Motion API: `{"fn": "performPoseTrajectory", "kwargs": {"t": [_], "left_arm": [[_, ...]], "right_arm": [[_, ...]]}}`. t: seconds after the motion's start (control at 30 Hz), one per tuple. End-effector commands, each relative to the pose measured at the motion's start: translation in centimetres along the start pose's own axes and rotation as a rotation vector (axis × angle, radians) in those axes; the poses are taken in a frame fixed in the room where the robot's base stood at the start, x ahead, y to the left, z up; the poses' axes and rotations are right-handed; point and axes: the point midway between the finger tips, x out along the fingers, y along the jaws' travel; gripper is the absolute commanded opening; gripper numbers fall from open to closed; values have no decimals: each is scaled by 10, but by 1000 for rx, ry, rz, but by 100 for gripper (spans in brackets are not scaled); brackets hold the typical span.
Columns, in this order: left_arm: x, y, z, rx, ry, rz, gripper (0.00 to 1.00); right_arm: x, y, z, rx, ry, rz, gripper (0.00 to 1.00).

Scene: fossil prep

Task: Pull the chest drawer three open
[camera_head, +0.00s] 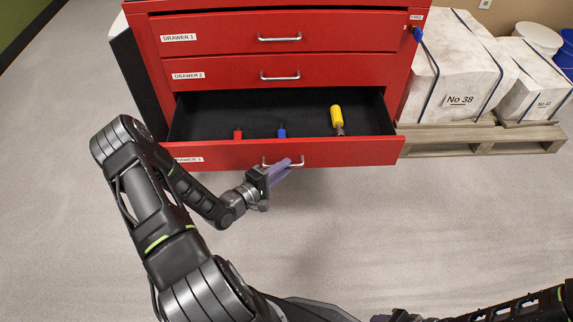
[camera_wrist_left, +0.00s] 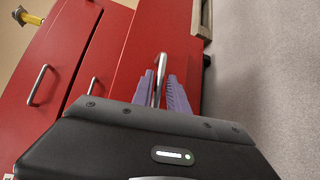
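Drawer three (camera_head: 345,152), the lowest drawer of the red chest (camera_head: 225,72), stands well open, its dark inside showing. Inside lie a small red item (camera_head: 238,134), a small blue item (camera_head: 281,132) and a yellow-handled tool (camera_head: 336,115). My left gripper (camera_head: 281,171) is at the front of drawer three, its purple fingers on both sides of the metal handle (camera_wrist_left: 160,72) and seemingly closed on it. The fingers hide part of the handle in the head view. My right gripper (camera_head: 390,318) shows only in part at the bottom edge of the head view.
Drawer one (camera_head: 235,36) and drawer two (camera_head: 235,73) are shut. A pallet (camera_head: 478,138) with strapped white blocks (camera_head: 460,70) stands right of the chest. Blue-headed keys (camera_head: 417,34) hang at the chest's upper right. The grey floor before the drawer is clear.

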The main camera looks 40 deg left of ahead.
Motion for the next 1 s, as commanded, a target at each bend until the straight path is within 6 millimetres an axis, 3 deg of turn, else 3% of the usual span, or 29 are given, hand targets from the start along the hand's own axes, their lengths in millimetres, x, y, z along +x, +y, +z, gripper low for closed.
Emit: {"fn": "performPoseTrajectory", "kwargs": {"t": [0.2, 0.4, 1.0], "left_arm": [[-38, 2, -1, 0, 5, -2, 19], [-58, 0, -1, 0, 3, -1, 19], [-59, 0, -1, 5, 2, 0, 19]], "right_arm": [[-9, -5, 3, -4, -6, -3, 49], [-11, -7, 4, -6, -9, -5, 49], [-11, -7, 4, -5, -9, -4, 49]]}}
